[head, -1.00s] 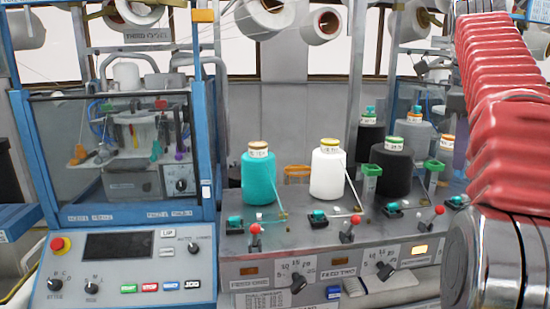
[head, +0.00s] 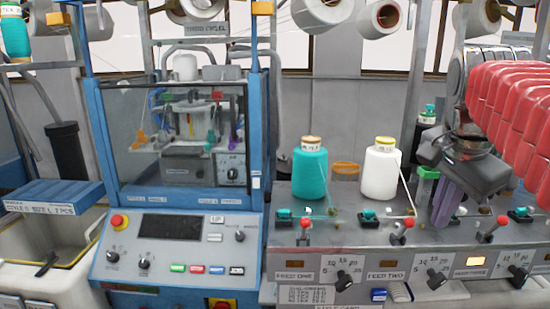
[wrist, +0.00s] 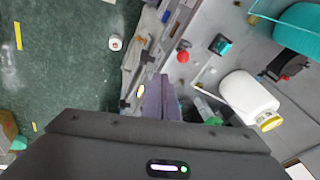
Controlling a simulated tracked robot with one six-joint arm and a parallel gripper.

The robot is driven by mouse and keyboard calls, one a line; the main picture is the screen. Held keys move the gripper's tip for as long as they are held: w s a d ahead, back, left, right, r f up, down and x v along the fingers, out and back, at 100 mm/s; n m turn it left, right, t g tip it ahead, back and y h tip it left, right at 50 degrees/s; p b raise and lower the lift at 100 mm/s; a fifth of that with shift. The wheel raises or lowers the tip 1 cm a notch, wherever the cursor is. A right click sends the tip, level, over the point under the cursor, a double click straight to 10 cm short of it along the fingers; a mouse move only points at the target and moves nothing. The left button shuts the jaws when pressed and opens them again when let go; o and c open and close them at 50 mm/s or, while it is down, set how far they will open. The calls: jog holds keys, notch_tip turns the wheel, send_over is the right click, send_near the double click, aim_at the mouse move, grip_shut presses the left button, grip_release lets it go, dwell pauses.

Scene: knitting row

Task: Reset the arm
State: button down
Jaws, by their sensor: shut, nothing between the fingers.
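My gripper (head: 444,204) hangs at the right of the head view, below my red-sleeved arm, its purple fingers pointing down in front of the feed panel. The fingers are shut with nothing between them. In the wrist view my gripper (wrist: 158,84) shows as one closed purple shape above the dark housing. A white yarn cone (head: 380,170) stands upright to its left, apart from it; the cone also shows in the wrist view (wrist: 248,96). My arm and gripper hide part of the machine's right side.
A teal yarn cone (head: 310,174) stands left of the white one. Red-knobbed levers (head: 401,230) line the machine's front. A blue-framed knitting cabinet (head: 186,228) stands at left, with a bin (head: 30,262) beyond it. A small white spool (wrist: 115,43) lies on the green floor.

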jog(key=s+a+f+n+t+y, duration=0.1)
jog(key=s+a+f+n, duration=0.5)
jog(key=f, duration=0.4)
jog(key=s+a+f+n+t+y, duration=0.1)
jog(key=s+a+f+n, duration=0.5)
jog(key=f, duration=0.5)
jog(key=a+n, duration=0.2)
jog(key=n, duration=0.1)
jog(key=shift+a, duration=0.3)
